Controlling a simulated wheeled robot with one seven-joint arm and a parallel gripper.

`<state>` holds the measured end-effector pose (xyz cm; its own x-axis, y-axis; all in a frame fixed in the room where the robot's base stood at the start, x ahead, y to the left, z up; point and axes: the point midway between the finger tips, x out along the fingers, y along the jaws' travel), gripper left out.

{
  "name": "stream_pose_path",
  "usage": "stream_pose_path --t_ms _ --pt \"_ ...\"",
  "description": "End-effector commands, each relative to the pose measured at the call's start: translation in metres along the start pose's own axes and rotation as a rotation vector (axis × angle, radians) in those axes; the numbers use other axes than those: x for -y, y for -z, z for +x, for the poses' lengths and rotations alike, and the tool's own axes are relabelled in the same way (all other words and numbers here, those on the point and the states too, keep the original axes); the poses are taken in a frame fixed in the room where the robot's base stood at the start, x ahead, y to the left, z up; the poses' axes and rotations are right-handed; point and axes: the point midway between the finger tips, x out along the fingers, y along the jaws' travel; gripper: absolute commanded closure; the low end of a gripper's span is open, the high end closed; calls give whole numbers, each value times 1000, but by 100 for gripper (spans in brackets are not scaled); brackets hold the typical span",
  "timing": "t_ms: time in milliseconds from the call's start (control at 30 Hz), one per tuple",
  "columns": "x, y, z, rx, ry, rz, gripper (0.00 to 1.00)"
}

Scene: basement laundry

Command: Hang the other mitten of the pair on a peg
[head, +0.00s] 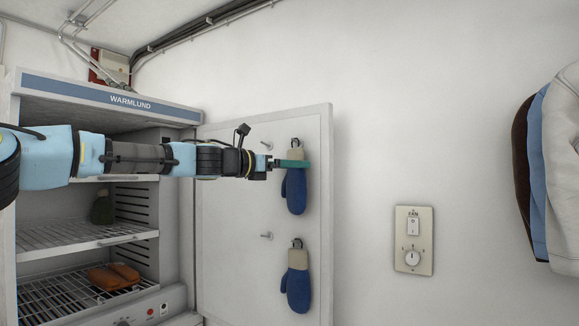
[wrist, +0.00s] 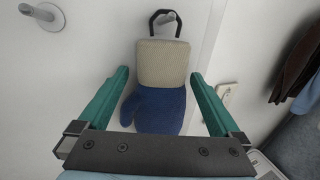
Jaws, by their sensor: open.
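Two blue mittens with beige cuffs hang on the inside of the open cabinet door (head: 220,240). The upper mitten (head: 296,192) hangs by its black loop from an upper peg; in the wrist view the loop is over the peg (wrist: 167,18) and the mitten (wrist: 160,108) hangs upright. The lower mitten (head: 297,288) hangs from a lower peg. My gripper (head: 308,164) is at the upper mitten's cuff. In the wrist view its green fingers (wrist: 160,80) are apart, one on each side of the mitten, with gaps between.
Two bare pegs show on the door, an upper one (head: 266,145) and a lower one (head: 266,236). In the cabinet (head: 110,114), an orange-brown item (head: 113,276) lies on the lower rack and a dark green item (head: 102,208) stands above. A fan switch (head: 413,240) and hanging clothes (head: 550,165) are at right.

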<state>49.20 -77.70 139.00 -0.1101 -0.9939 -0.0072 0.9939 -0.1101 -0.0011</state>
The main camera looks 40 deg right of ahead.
Motion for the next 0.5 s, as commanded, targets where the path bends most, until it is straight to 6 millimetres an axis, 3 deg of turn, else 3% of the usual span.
stream_pose_path --t_ms 267,500 --pt "0 -1 -2 1 -1 1 0" --pt "-2 3 -32 0 -6 3 0"
